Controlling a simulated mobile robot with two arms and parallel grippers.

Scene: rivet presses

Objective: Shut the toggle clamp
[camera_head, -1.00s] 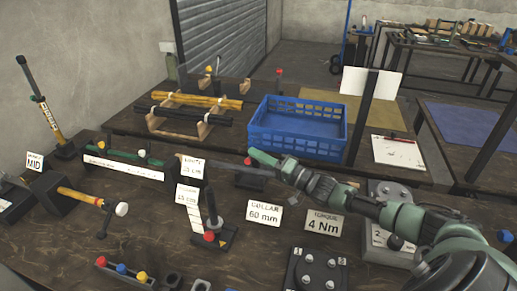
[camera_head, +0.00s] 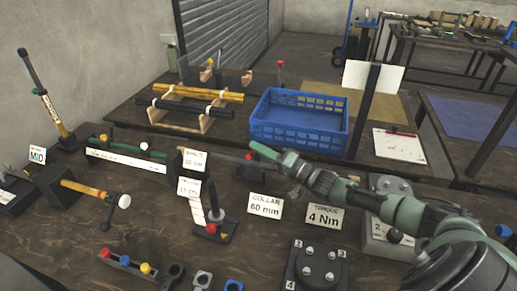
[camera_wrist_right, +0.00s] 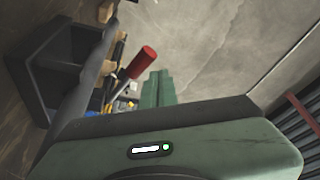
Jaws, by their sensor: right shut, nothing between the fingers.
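The toggle clamp seems to be the thing with the red grip (camera_head: 250,157) beside the end of my right arm. Its base and body are mostly hidden there, so I cannot tell its lever's angle in the head view. In the right wrist view a red cylindrical handle (camera_wrist_right: 143,61) on a thin metal stem leans up and right, just left of my fingers. My right gripper (camera_head: 257,149) is shut and empty, close to the red grip. Its green fingers also show in the wrist view (camera_wrist_right: 157,88). I cannot tell whether they touch the handle. My left gripper is out of view.
A blue crate (camera_head: 298,140) stands behind my right gripper. Label cards "COLLAR 60 mm" (camera_head: 265,206) and "TORQUE 4 Nm" (camera_head: 324,217) stand in front of my arm. A red-knobbed post fixture (camera_head: 213,225) stands to the left.

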